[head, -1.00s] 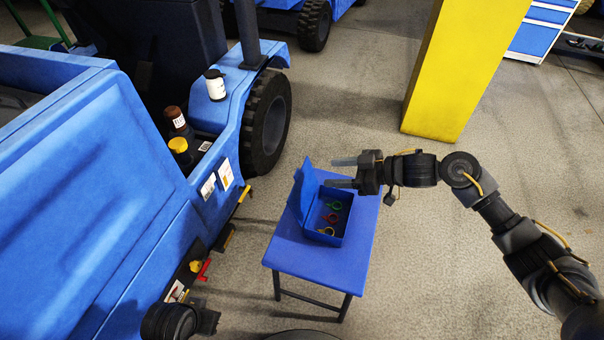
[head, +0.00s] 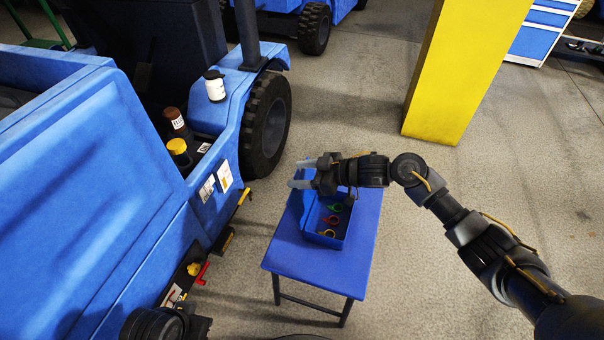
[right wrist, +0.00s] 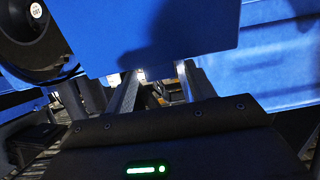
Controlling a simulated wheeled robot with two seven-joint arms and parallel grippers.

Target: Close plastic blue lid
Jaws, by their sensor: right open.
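A blue plastic box (head: 342,241) sits on a small blue table, with several small coloured rings inside. Its blue lid (head: 297,203) stands raised on the box's left side, partly hidden by my right gripper in the head view. My right gripper (head: 303,172) is open and empty, its fingers pointing left above the far part of the box, by the lid. In the right wrist view, a blue panel (right wrist: 185,35), likely the lid, lies across the fingertips; I cannot tell whether they touch it. A dark part of my left arm shows at the bottom left; its jaw cannot be made out.
The blue table (head: 366,215) has bare top to the right of the box. A blue vehicle (head: 90,190) stands close on the left, with bottles (head: 178,152) and a white canister (head: 215,87) on it. A yellow pillar (head: 465,70) stands behind. Grey floor is free on the right.

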